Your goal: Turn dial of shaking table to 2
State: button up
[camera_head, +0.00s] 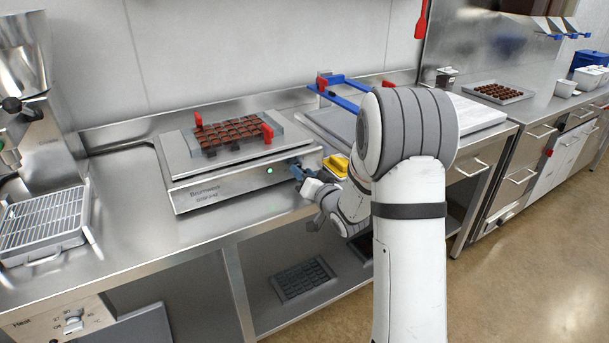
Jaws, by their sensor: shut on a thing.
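The shaking table (230,189) is a low metal box with a green light on its front. It stands on the steel counter left of my arm. A mould filled with brown chocolate (233,133) lies on its top plate, with red clamps at its sides. My gripper (297,172) is at the right end of the shaking table's front face, right of the green light, and is shut on the dial. The dial is hidden behind the gripper, so its setting cannot be read.
A yellow object (337,165) lies close to the right of my gripper. A blue frame (345,90) stands behind my arm. A rack tray (42,222) sits at the left. An empty dark mould (303,280) lies on the shelf below.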

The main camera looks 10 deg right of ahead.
jog(key=o, duration=1)
jog(key=v, duration=0.7)
jog(key=shift+s+b, duration=0.35)
